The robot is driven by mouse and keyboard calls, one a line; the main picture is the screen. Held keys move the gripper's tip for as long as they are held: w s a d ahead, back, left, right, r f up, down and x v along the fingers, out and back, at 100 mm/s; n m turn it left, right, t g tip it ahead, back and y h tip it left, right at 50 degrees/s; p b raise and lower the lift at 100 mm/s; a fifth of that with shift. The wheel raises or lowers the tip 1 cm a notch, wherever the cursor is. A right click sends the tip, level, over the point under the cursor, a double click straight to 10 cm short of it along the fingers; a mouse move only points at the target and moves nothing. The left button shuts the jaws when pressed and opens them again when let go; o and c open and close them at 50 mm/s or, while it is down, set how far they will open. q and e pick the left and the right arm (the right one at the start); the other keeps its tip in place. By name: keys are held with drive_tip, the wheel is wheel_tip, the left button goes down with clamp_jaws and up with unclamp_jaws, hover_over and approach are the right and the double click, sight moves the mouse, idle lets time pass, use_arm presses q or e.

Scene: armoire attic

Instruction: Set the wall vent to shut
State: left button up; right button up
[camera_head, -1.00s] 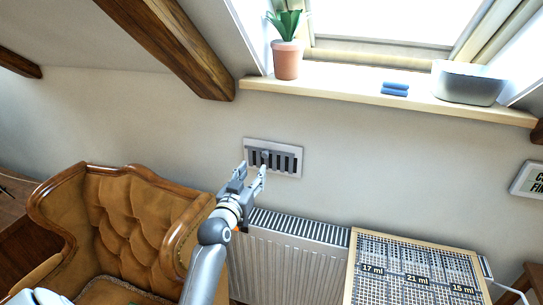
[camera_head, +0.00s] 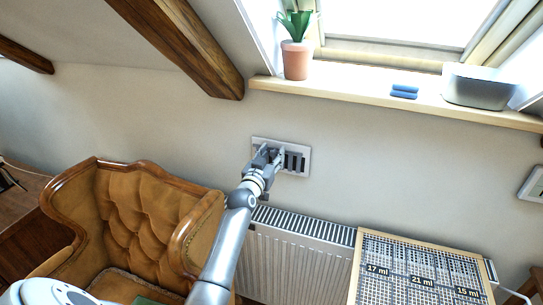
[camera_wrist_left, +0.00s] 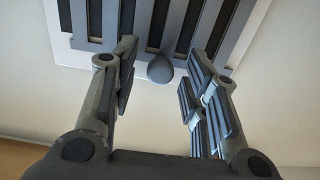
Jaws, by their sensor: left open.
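The wall vent (camera_head: 297,163) is a grey slatted plate with dark gaps between its bars, set in the wall below the window sill. In the left wrist view the vent (camera_wrist_left: 178,22) fills the top, its dark gaps showing. A rounded grey knob (camera_wrist_left: 160,68) stands out at its lower edge. My left gripper (camera_head: 268,154) is at the left half of the vent and hides part of it. In the left wrist view its open fingers (camera_wrist_left: 166,55) are on either side of the knob, with room visible on both sides. My right gripper is not in view.
A slatted radiator (camera_head: 297,262) stands below the vent, with a gridded wooden-framed panel (camera_head: 420,250) to its right. A tufted leather armchair (camera_head: 130,215) is at the left. The sill (camera_head: 345,95) above holds a potted plant (camera_head: 296,58), blue cloths and a grey tub (camera_head: 475,87).

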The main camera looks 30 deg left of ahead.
use_arm(q)
drive_tip(key=shift+c, duration=0.3)
clamp_jaws()
drive_tip(key=shift+w+d+p, duration=0.2)
drive_tip(key=shift+d+p, duration=0.25)
drive_tip(key=shift+d, duration=0.4)
drive_tip(key=shift+o, duration=0.3)
unclamp_jaws()
drive_tip(key=shift+d, duration=0.15)
